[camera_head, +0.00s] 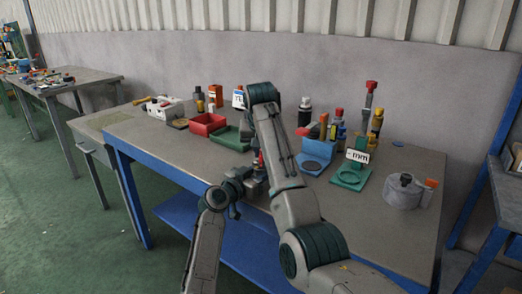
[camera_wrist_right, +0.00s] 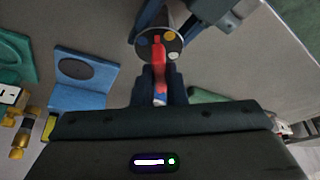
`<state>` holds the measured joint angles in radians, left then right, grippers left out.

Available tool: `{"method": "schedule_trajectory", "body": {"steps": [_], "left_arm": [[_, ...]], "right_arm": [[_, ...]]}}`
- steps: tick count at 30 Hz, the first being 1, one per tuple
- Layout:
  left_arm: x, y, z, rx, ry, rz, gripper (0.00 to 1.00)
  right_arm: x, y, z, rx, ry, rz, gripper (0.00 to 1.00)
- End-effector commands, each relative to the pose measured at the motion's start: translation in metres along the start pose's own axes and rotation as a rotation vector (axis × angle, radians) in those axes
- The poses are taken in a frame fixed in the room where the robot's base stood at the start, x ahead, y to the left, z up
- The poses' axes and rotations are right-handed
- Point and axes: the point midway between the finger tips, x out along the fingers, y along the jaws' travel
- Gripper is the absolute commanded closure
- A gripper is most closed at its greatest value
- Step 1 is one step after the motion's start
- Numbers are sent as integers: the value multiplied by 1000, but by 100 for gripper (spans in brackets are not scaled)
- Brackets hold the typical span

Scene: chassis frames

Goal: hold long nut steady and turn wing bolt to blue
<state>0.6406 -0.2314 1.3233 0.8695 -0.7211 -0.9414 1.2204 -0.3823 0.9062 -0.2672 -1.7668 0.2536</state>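The long nut (camera_wrist_right: 179,46) shows in the right wrist view as a round grey end face with blue, orange and white dots around it. The red wing bolt (camera_wrist_right: 158,52) sits at its middle, its tip pointing up between the blue and orange dots. My left gripper (camera_wrist_right: 172,18) has dark jaws on both sides of the nut and appears shut on it. My right gripper (camera_wrist_right: 160,82) has its fingers close on both sides of the red wing, apparently shut on it. In the head view the right gripper (camera_head: 260,166) and left gripper (camera_head: 238,190) meet above the table's front edge, partly hidden by my arm.
The grey table (camera_head: 340,225) holds a red bin (camera_head: 207,124), a green tray (camera_head: 231,138), a blue stand (camera_head: 315,156), a green stand (camera_head: 350,176) and several bottles behind. A grey round container (camera_head: 402,191) stands right. The table's front right is clear.

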Motion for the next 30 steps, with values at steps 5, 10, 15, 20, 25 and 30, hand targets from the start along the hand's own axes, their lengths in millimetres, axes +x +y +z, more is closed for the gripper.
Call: {"method": "schedule_trajectory", "body": {"steps": [5,10,15,20,25,30], "left_arm": [[0,0,0,-1,-1,0,94],[0,0,0,0,-1,0,94],[0,0,0,0,-1,0,94],[0,0,0,0,-1,0,94],[0,0,0,0,-1,0,94],[0,0,0,-1,0,0,94]], "right_arm": [[0,0,0,-2,0,0,100],[0,1,0,-26,0,-10,100],[0,1,0,-98,0,-40,100],[0,2,-1,-210,0,-87,100],[0,4,-1,-353,0,-146,100],[1,4,-2,-499,0,-206,100]]}}
